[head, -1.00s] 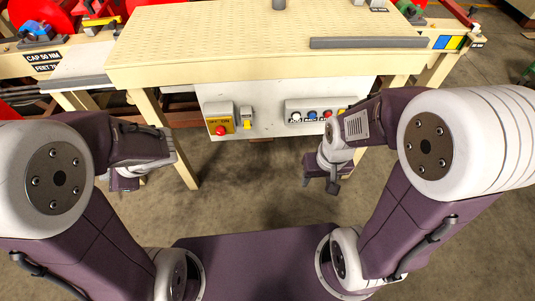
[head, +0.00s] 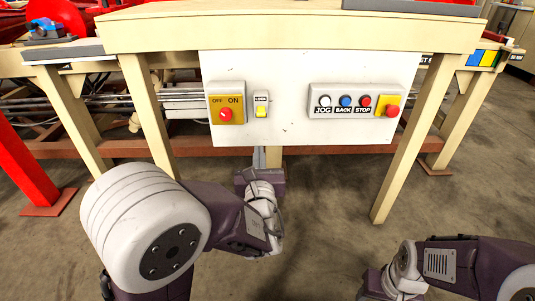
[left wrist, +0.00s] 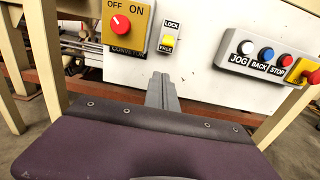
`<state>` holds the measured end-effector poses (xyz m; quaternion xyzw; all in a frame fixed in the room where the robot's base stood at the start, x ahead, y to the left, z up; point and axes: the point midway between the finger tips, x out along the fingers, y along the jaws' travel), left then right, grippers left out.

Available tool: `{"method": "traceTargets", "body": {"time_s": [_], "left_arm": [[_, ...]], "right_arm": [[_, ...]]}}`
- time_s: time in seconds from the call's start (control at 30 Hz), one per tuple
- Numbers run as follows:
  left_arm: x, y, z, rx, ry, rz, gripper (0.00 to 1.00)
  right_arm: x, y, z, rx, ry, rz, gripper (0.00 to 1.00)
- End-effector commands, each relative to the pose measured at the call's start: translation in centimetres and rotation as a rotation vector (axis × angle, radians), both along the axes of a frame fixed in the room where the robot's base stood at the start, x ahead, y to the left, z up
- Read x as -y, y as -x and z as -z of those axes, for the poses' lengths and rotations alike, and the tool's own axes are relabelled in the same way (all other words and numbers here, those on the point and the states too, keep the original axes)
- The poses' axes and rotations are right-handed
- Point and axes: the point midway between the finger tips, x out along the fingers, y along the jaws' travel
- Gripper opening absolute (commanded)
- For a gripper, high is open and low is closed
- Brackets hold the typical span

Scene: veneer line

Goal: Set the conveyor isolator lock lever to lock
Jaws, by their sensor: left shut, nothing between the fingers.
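The isolator lock lever (head: 261,111) is a small yellow piece on a white plate on the front panel. LOCK is printed above it, and it sits low on the plate. In the left wrist view the yellow lever (left wrist: 168,40) stands below LOCK, beside the FREE label. My left gripper (head: 259,157) is below the panel's lower edge, under the lever. Its grey fingers (left wrist: 162,93) are shut, empty and pointing toward the panel, apart from the lever. My right gripper (head: 372,288) is low at the right, partly cut off; its fingers cannot be made out.
Left of the lever is a yellow OFF/ON box with a red knob (head: 225,115). To the right is a button box (head: 354,112) with JOG, BACK and STOP, and a red button (head: 391,111) on yellow. Table legs (head: 404,150) flank the panel. The space before the panel is open.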

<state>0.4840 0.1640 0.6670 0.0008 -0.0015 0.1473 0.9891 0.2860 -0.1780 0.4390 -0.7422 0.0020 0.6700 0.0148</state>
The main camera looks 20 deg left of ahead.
Motion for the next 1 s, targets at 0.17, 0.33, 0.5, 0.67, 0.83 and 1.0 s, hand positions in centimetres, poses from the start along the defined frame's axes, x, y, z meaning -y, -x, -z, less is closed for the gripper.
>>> {"method": "traceTargets", "body": {"time_s": [0.17,0.33,0.5,0.67,0.83,1.0], "left_arm": [[0.7,0.0,2.1,-0.001,0.0,0.017,0.0],[0.8,0.1,1.8,-0.001,0.0,0.017,0.0],[0.7,0.0,1.7,-0.002,0.001,0.016,0.0],[0.4,-0.9,0.9,-0.005,-0.007,0.009,0.0],[0.0,-2.2,0.7,-0.009,-0.005,0.011,0.0],[-1.1,-5.6,2.2,0.003,0.003,0.011,0.0]], "right_arm": [[0.0,0.0,2.0,0.001,0.0,0.0,0.54],[0.0,0.0,1.8,0.001,0.0,0.0,0.54],[0.0,0.0,1.5,0.001,0.0,0.0,0.54],[0.0,0.0,-1.1,0.0,0.0,0.0,0.54],[0.0,0.0,-5.2,0.001,0.0,0.0,0.54],[0.0,0.0,-2.9,0.0,0.0,0.0,0.54]]}}
